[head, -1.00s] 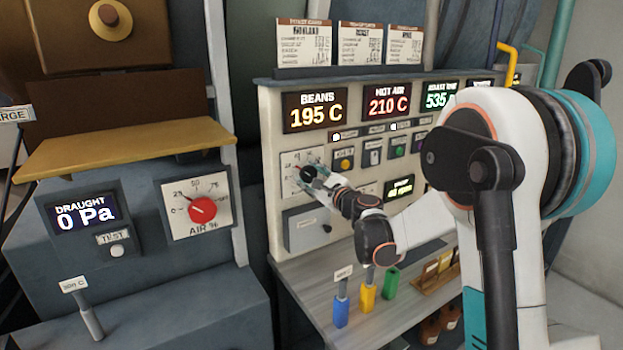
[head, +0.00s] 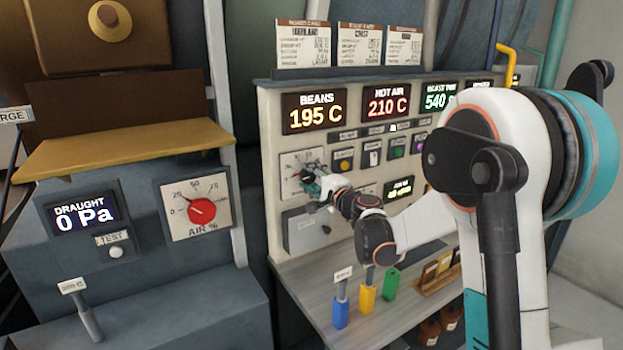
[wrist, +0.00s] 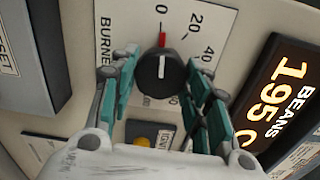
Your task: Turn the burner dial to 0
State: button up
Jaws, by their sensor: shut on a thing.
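The burner dial (wrist: 158,84) is a round black knob with a red pointer, on a pale scale plate marked 0, 20 and 40. In the wrist view its pointer lines up with the 0 mark (wrist: 163,10), as near as I can tell. My gripper (wrist: 161,62) has its teal fingers on either side of the knob, shut on it. In the head view my gripper (head: 312,186) is at the burner plate (head: 291,160) on the control panel, and the dial is mostly hidden behind the fingers.
The beans display (head: 314,112) reads 195 C and the hot air display (head: 388,106) 210 C. Several small buttons sit right of the dial. Blue (head: 341,316), yellow (head: 367,299) and green (head: 391,283) items stand on the ledge below. A red air dial (head: 202,211) is at left.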

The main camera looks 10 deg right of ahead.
jog(key=shift+n, duration=0.4)
jog(key=o, duration=1.1)
jog(key=shift+c, duration=0.2)
jog(key=v, duration=1.2)
jog(key=shift+a, duration=0.1)
